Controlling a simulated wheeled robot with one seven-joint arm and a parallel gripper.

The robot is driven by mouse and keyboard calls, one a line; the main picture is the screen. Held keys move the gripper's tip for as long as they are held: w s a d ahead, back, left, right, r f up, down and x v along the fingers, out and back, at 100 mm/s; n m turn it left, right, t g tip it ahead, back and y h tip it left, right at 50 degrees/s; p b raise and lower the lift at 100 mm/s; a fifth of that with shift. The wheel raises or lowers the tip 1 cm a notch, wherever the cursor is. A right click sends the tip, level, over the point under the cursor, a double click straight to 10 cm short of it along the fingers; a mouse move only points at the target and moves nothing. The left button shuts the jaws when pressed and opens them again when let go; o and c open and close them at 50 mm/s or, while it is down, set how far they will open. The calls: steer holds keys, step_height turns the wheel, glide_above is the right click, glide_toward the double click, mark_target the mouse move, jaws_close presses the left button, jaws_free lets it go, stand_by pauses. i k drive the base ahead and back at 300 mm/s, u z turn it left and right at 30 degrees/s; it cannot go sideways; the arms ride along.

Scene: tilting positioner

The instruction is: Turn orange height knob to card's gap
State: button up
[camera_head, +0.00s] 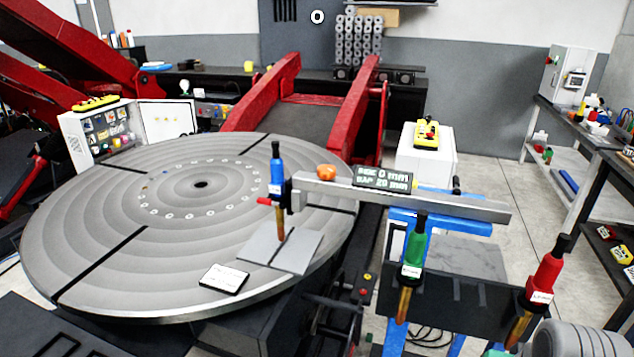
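The orange height knob (326,172) sits on top of a grey horizontal beam (440,200), near the beam's left end. A dark display (383,178) on the beam shows two lines that look like 0 mm and 20 mm; their labels are hard to read. A blue torch (276,180) hangs upright at the beam's left end, its copper tip close above two grey plates (282,250) on the round table. A white card (223,279) with a dark edge lies on the round table; its writing is too small to read.
The large round grey table (90,230) fills the left. A green torch (413,255) and a red torch (543,275) stand in a dark rack (460,295) at the lower right. A white pedestal with a yellow pendant (427,132) stands behind the beam.

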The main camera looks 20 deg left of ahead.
mark_target(325, 172)
steer(key=z, duration=1.45)
steer(key=i, duration=0.55)
steer(key=u, duration=3.55)
steer(key=i, duration=0.5)
steer(key=z, duration=0.05)
